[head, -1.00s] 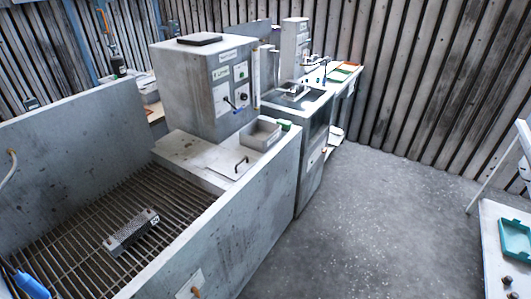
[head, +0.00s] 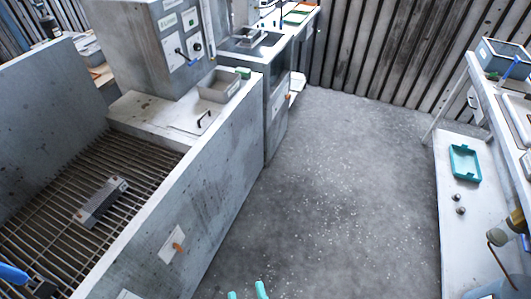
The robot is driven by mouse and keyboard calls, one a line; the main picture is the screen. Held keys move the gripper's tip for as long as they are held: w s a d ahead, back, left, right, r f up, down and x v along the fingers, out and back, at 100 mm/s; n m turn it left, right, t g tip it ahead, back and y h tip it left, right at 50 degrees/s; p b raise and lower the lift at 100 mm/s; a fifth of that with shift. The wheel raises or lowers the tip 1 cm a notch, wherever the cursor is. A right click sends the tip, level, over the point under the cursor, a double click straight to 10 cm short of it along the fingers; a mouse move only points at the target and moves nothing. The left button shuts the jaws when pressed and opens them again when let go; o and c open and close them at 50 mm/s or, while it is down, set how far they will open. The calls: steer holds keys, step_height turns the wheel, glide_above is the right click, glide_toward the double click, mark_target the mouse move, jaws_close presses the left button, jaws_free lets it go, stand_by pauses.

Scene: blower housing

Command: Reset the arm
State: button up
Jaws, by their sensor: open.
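The two teal fingertips of my gripper (head: 247,292) show at the bottom edge of the head view, right of the grey trough wall. They are apart with nothing visible between them. The rest of my gripper and my arm is below the picture. The fingertips appear over the floor, touching nothing that I can see.
A grey trough (head: 215,160) with a slatted grate stands at left, a grey metal block (head: 101,202) lying on the grate. A control cabinet (head: 150,50) stands behind. A white bench (head: 465,225) with a teal tray (head: 465,162) is at right. The floor (head: 340,190) between is clear.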

steer(key=s+d+r+m+g+h, duration=0.3)
steer(key=s+d+r+m+h, duration=0.2)
steer(key=s+r+m, duration=0.2)
steer(key=shift+s+r+m, duration=0.25)
steer(key=shift+s+m, duration=1)
steer(key=shift+m, duration=0.45)
steer(key=shift+d, duration=0.1)
steer(key=c, duration=1)
steer(key=shift+w, duration=0.2)
steer(key=shift+c, duration=0.2)
